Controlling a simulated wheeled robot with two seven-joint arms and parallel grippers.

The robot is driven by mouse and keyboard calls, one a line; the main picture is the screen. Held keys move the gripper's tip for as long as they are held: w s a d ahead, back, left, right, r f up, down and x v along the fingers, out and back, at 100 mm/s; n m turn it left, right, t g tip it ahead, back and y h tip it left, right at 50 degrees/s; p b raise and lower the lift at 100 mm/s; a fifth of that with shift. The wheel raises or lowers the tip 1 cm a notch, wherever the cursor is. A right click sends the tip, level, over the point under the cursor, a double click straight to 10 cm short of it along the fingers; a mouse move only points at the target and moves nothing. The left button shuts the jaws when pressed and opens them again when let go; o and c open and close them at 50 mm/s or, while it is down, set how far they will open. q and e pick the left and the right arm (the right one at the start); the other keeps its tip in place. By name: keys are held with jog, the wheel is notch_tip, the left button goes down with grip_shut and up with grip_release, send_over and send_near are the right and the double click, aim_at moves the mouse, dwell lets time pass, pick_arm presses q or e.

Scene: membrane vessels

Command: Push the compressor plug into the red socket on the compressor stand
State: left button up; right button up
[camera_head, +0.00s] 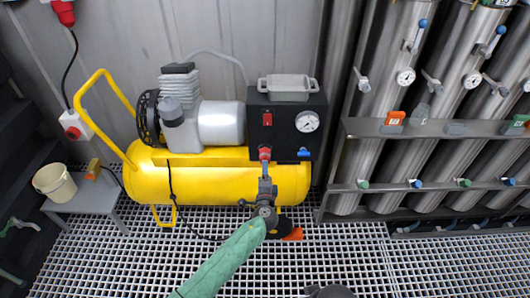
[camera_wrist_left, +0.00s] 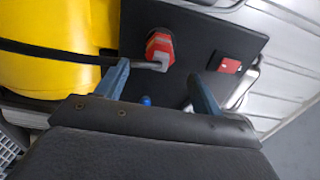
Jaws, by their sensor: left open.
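The compressor (camera_head: 215,185) is a yellow tank with a grey motor on top. Beside it stands a black panel (camera_head: 285,125), with a red socket fitting (camera_head: 265,153) low on its front. In the left wrist view the red and pale fitting (camera_wrist_left: 158,47) has a grey plug end (camera_wrist_left: 155,66) at it, and a black cable (camera_wrist_left: 70,54) runs from it to the left. How deep the plug sits I cannot tell. My left gripper (camera_head: 265,183) is just below the fitting, open; its fingers (camera_wrist_left: 160,85) stand on either side, with the plug beyond the tips.
A red switch (camera_head: 267,119), a gauge (camera_head: 307,122) and a blue valve (camera_head: 304,153) are on the panel. A rack of steel vessels (camera_head: 350,170) stands to the right. A low grey bench (camera_head: 90,200) with a bucket (camera_head: 54,182) is at the left. The front grating is mostly clear.

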aim_at(265, 157)
pick_arm(q)
jog(key=shift+w, duration=0.1)
jog(key=w, duration=0.5)
jog(key=shift+w+f+b, duration=0.15)
jog(key=shift+w+b, duration=0.55)
jog(key=shift+w, duration=0.1)
jog(key=shift+w+b, duration=0.35)
jog(key=shift+w, duration=0.75)
pick_arm(e)
jog(key=shift+t+y, duration=0.5)
jog(key=shift+w+a+f, duration=0.25)
jog(key=shift+a+f, duration=0.6)
jog(key=shift+w+a+f, duration=0.25)
jog(key=shift+a+f, duration=0.6)
pick_arm(q)
jog(key=shift+b, duration=0.7)
pick_arm(e)
jog(key=shift+f, duration=0.55)
